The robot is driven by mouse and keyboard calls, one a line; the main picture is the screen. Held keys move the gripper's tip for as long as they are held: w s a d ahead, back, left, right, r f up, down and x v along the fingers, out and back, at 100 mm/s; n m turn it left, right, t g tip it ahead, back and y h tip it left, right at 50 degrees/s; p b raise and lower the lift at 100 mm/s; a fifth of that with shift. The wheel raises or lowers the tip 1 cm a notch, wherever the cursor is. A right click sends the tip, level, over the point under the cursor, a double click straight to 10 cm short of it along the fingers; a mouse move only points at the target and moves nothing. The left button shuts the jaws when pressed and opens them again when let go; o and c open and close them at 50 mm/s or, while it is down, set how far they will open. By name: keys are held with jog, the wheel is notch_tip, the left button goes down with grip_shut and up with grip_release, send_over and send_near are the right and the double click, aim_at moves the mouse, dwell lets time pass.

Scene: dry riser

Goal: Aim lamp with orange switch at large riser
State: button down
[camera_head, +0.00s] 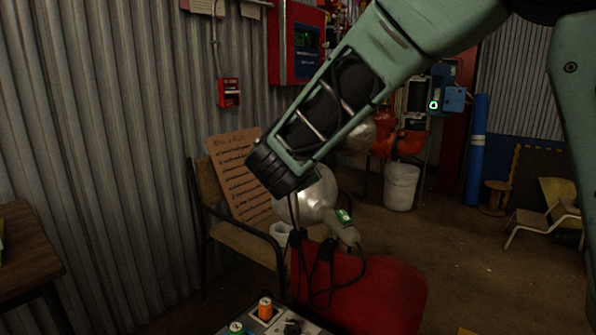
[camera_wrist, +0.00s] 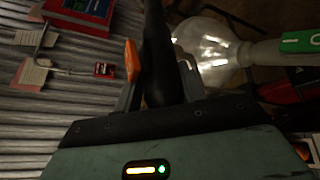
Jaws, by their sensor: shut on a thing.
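My gripper (camera_wrist: 158,84) is shut on a dark, narrow shaft (camera_wrist: 154,42) in the wrist view. A slanted orange piece (camera_wrist: 132,58) shows at the left of this shaft; it looks like the orange switch of the held lamp. In the head view my arm covers much of the grip, and I cannot make out the fingertips. A second lamp with a round clear head (camera_head: 312,192) and a green switch (camera_head: 343,215) is behind and below my arm; its head also shows in the wrist view (camera_wrist: 208,55). I cannot tell which thing is the large riser.
A red chair (camera_head: 385,297) with dark cables stands below my arm. A panel with an orange cylinder (camera_head: 265,308) and a green one (camera_head: 237,328) is at the bottom. A wooden table (camera_head: 25,250) is at left. A bucket (camera_head: 401,187) and blue roll (camera_head: 478,150) stand behind.

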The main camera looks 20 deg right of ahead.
jog(key=shift+s+d+f+n+y+b, duration=0.2)
jog(key=shift+s+f+n+y+b, duration=0.1)
jog(key=shift+f+n+y+b, duration=0.3)
jog(key=shift+r+t, duration=0.15)
jog(key=shift+t, duration=0.15)
jog(key=c, duration=1)
grip_release()
jog(key=shift+r, duration=0.15)
jog(key=shift+r, duration=0.1)
jog(key=shift+s+a+r, duration=0.15)
jog(key=shift+s, duration=0.25)
jog(key=p+v, duration=0.3)
jog(key=v, duration=1.3)
jog(key=shift+s, duration=0.35)
